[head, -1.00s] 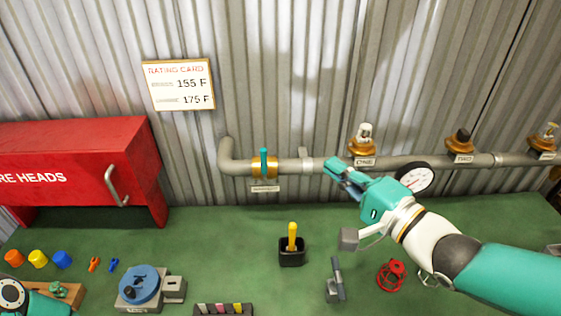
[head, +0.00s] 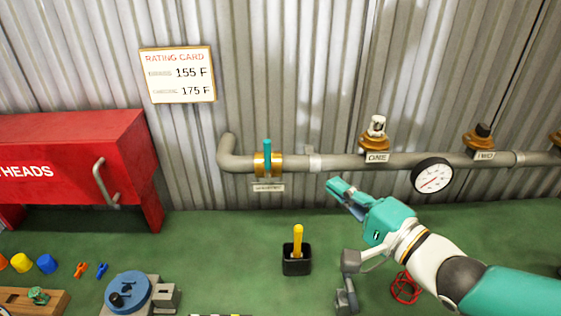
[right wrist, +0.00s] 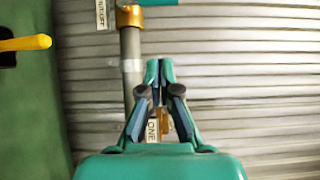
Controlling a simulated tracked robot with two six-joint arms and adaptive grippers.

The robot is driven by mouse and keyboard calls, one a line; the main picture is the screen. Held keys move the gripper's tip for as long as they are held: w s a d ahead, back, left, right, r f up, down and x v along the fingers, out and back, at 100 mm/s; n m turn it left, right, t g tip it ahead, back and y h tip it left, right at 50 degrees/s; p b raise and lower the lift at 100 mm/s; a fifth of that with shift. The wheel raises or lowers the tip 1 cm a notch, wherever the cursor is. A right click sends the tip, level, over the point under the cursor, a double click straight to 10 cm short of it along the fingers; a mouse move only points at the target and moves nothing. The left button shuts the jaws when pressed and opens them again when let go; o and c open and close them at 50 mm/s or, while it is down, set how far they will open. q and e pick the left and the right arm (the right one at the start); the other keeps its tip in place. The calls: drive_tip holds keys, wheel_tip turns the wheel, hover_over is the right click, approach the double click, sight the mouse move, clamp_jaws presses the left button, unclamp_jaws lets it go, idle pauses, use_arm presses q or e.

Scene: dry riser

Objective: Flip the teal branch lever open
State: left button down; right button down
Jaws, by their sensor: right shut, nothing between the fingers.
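The teal branch lever (head: 267,154) stands upright on a brass valve body (head: 268,170) at the left end of the grey pipe. In the right wrist view the lever (right wrist: 158,2) is cut off by the top edge, beside the brass body (right wrist: 129,16). My right gripper (head: 333,185) is shut and empty. In the head view it appears to the right of the lever and a little below the pipe, apart from the lever. Its closed fingertips (right wrist: 160,68) also show in the right wrist view, pointing toward the valve end. My left gripper is not clearly in view.
The grey pipe (head: 340,162) runs along the corrugated wall with sprinkler heads and a gauge (head: 432,176). A black cup with a yellow-handled tool (head: 298,242) stands on the green bench below the lever. A red cabinet (head: 75,160) is at left.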

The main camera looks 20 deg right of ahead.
drive_tip(key=shift+w, duration=0.15)
drive_tip(key=p, duration=0.2)
approach(268, 160)
drive_tip(key=w+d+r, duration=0.1)
drive_tip(key=w+d, duration=0.2)
drive_tip(key=w, duration=0.2)
drive_tip(key=shift+w+a+p, duration=0.2)
drive_tip(key=shift+w+a, duration=0.4)
drive_tip(key=shift+a, duration=0.3)
drive_tip(key=shift+w+a+p, duration=0.15)
drive_tip(key=shift+w+a, duration=0.45)
drive_tip(key=shift+a, duration=0.35)
drive_tip(key=shift+a, duration=0.1)
